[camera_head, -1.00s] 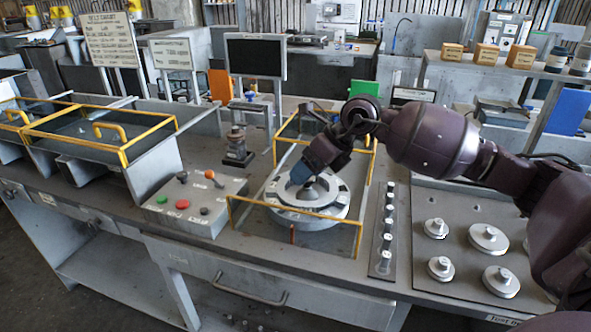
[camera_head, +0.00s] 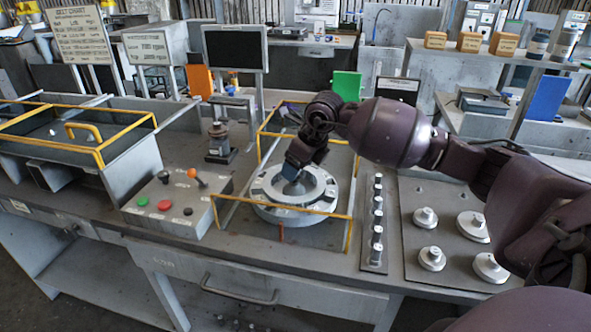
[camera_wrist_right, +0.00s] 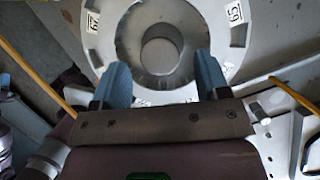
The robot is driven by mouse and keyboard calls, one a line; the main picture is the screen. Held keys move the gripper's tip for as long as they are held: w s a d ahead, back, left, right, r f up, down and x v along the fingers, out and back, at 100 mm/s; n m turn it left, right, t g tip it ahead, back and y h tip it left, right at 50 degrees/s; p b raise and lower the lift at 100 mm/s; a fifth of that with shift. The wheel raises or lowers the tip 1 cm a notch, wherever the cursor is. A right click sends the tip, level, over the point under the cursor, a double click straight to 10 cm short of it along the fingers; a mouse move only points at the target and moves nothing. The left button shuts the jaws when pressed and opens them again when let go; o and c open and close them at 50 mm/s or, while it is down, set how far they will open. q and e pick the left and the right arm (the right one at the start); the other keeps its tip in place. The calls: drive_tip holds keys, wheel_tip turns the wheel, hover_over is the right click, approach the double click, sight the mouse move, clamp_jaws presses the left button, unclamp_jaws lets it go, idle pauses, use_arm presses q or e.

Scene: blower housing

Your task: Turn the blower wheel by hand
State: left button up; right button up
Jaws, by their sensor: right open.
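The blower wheel (camera_head: 322,187) is a round grey disc with a notched light ring and a central hub, lying flat inside a yellow-edged guard frame (camera_head: 325,213). In the right wrist view the wheel (camera_wrist_right: 150,18) fills the top middle, with number labels on its ring. My right gripper (camera_head: 293,172) reaches down over the wheel from the right. Its two blue fingers are apart, with nothing held between them; the right wrist view shows the open gripper (camera_wrist_right: 161,72) with its tips over the ring, either side of the hub. Whether they touch it is unclear. My left gripper is out of view.
A control box (camera_head: 178,203) with coloured buttons stands left of the guard. A narrow strip of metal pegs (camera_head: 376,225) and a plate with several round weights (camera_head: 447,235) lie to the right. A dark screen (camera_head: 234,48) stands behind. Yellow guard bars surround the wheel.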

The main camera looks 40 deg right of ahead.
drive_tip(key=shift+x, duration=0.8)
